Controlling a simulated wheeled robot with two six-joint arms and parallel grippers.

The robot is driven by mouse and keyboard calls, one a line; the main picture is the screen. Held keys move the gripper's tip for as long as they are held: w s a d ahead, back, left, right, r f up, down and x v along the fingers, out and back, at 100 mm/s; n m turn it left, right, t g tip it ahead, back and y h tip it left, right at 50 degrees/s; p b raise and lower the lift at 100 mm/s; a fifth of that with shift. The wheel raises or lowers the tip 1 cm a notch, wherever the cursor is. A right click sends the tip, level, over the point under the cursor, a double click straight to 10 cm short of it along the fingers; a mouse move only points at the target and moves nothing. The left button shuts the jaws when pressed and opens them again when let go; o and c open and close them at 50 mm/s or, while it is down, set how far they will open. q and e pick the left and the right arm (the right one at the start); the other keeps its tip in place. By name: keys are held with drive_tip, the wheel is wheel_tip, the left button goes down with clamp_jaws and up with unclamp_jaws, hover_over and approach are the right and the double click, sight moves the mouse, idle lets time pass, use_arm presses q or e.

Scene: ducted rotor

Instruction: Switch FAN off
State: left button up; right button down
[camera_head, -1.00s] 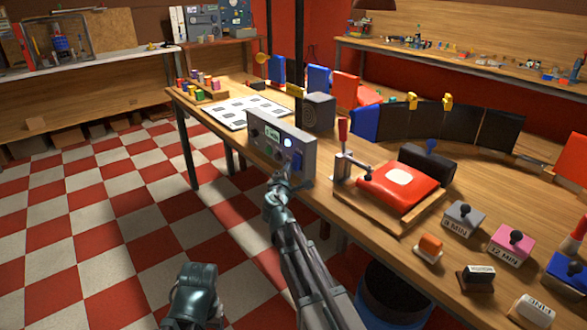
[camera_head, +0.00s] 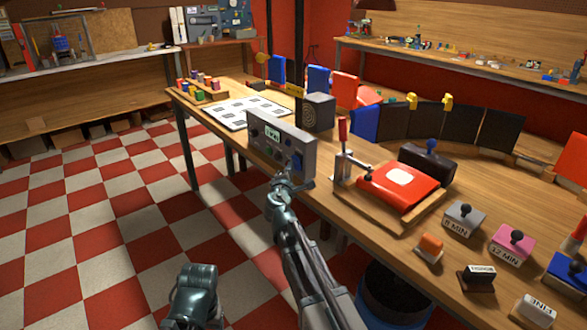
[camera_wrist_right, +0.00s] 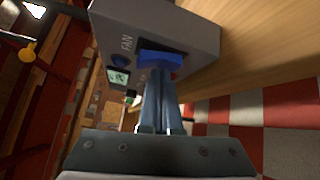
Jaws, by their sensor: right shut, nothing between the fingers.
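The grey control box (camera_head: 266,137) stands at the near edge of the wooden bench. In the right wrist view its face carries the label FAN (camera_wrist_right: 127,43), a blue switch (camera_wrist_right: 163,58) beside it, and a dark blue, unlit lamp (camera_wrist_right: 119,61). The blue switch also shows in the head view (camera_head: 297,161). My right gripper (camera_head: 287,181) is shut and empty in front of the box. In the right wrist view its fingertips (camera_wrist_right: 160,72) are at the switch's lower edge; whether they touch cannot be told.
Several stamps lie nearer right, including a grey one (camera_head: 464,217). A white sheet (camera_head: 243,112) and a dark speaker-like block (camera_head: 318,112) lie behind. The checkered floor on the left is open.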

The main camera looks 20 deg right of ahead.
drive_tip(key=shift+a+r, duration=0.1)
drive_tip(key=shift+s+a+r+p, duration=0.3)
drive_tip(key=shift+a+p, duration=0.1)
drive_tip(key=shift+a, duration=0.25)
drive_tip(key=shift+a, duration=0.1)
drive_tip(key=a, duration=0.1)
drive_tip(key=s+a+r+p, duration=0.1)
drive_tip(key=a+r+p, duration=0.1)
drive_tip(key=a, duration=0.1)
drive_tip(key=shift+s, duration=0.25)
idle(0.3)
